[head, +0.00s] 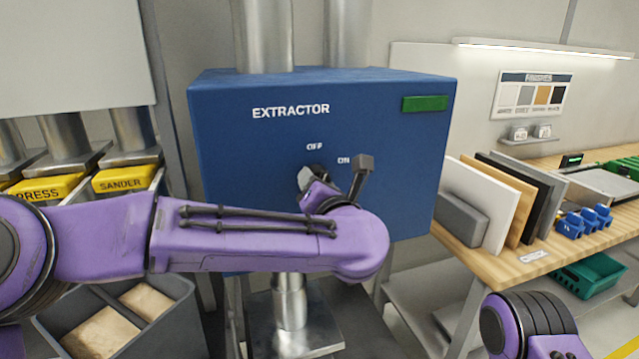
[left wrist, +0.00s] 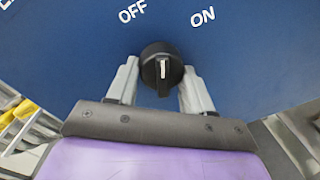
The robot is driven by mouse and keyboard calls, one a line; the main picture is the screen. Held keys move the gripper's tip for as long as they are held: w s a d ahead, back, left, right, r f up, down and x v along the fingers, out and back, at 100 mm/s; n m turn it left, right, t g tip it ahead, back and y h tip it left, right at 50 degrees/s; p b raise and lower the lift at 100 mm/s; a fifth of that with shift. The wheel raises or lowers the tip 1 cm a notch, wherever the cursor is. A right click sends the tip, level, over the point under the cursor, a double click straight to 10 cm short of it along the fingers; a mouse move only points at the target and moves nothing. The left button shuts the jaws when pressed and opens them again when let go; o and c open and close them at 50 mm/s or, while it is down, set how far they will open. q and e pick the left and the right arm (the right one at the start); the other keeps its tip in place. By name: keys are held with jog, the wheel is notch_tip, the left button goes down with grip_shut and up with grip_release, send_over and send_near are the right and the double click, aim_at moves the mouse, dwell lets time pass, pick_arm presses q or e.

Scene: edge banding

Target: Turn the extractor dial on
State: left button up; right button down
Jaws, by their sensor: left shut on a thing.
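The blue extractor box (head: 250,160) fills the middle of the head view, with white OFF and ON labels on its front. In the left wrist view the round black dial (left wrist: 162,66) sits below these labels. Its white pointer line is upright in that picture, aimed between OFF and ON. My left gripper (left wrist: 161,78) is shut on the dial, with one grey finger on each side. In the head view my left gripper (head: 332,174) is at the box front and my wrist hides most of the dial. My right gripper is out of view; only part of my right arm shows at bottom right.
A wooden bench (head: 480,257) with upright panels (head: 483,205) and blue parts (head: 584,222) stands at right. A grey bin (head: 180,320) is below my left arm. Yellow PRESS and SANDER blocks (head: 125,178) are at left.

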pick_arm(q)
jog(key=m+p, duration=0.1)
jog(key=m, duration=0.1)
jog(key=shift+r+m, duration=0.2)
jog(key=shift+m, duration=0.2)
jog(key=m+p, duration=0.2)
jog(key=m, duration=0.1)
jog(key=shift+r+y, duration=0.1)
jog(key=shift+y, duration=0.2)
jog(key=m+p, duration=0.3)
jog(key=m, duration=0.1)
jog(key=shift+g, duration=0.3)
jog(key=shift+m+y+p, duration=0.3)
jog(key=shift+m+p, duration=0.45)
jog(key=shift+m, duration=0.55)
jog(key=o, duration=1)
jog(key=shift+d, duration=0.1)
jog(key=shift+o, duration=0.2)
